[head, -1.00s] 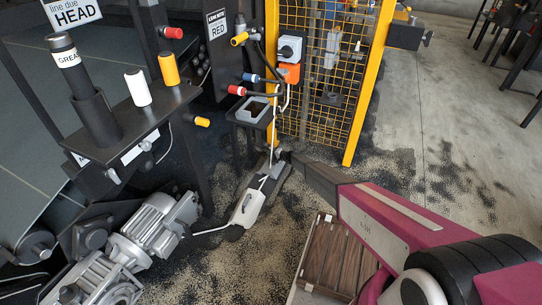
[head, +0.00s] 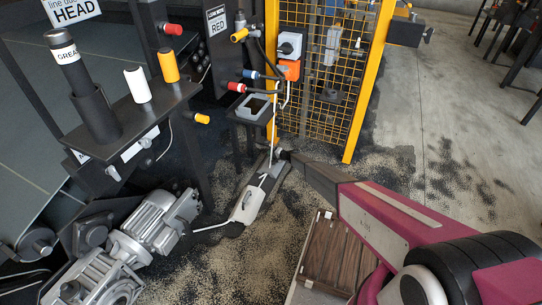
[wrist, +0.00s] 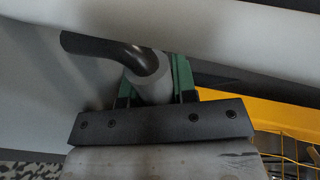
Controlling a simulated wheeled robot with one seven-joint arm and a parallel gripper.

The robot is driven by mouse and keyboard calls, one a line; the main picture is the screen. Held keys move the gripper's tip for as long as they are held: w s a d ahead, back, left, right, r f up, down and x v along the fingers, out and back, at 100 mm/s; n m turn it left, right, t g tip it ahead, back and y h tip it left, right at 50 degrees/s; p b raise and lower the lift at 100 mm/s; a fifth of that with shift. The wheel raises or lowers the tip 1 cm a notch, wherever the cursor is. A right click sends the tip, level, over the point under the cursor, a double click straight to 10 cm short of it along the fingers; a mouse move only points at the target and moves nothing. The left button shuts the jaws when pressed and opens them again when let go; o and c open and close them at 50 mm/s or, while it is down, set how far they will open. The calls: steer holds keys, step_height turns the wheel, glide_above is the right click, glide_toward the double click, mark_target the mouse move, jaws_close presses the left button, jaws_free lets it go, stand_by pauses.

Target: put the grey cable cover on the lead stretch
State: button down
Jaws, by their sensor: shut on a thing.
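The grey cable cover (head: 247,204) is a light grey piece with a dark curved handle, low over the floor in the head view. In the wrist view its pale surface (wrist: 45,85) fills much of the picture, with the black curved handle near the middle. My gripper (wrist: 152,82) is shut at that handle, with green parts on either side. Its exact contact is partly hidden. A white lead (head: 211,227) shows on the floor between the cover and the motor. I cannot tell whether the cover touches the floor or lead.
A grey geared motor (head: 163,217) stands left of the cover. A yellow mesh fence (head: 358,105) and a bracketed grey box (head: 252,110) stand behind. A shelf with bottles (head: 140,118) overhangs at left. A slatted wooden piece (head: 335,250) lies at front right.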

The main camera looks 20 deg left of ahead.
steer(key=shift+f, duration=0.1)
steer(key=c, duration=0.8)
jaws_free()
steer(key=shift+f, duration=0.2)
steer(key=shift+d, duration=0.1)
steer(key=shift+d, duration=0.15)
steer(key=shift+r+v, duration=0.1)
steer(key=shift+v, duration=1.45)
steer(key=shift+r+v, duration=0.15)
steer(key=shift+v, duration=1.4)
steer(key=shift+s+d+r, duration=0.1)
steer(key=shift+d+r, duration=0.15)
steer(key=shift+d, duration=0.35)
steer(key=v, duration=1)
steer(key=shift+s+d, duration=0.1)
steer(key=shift+d, duration=0.3)
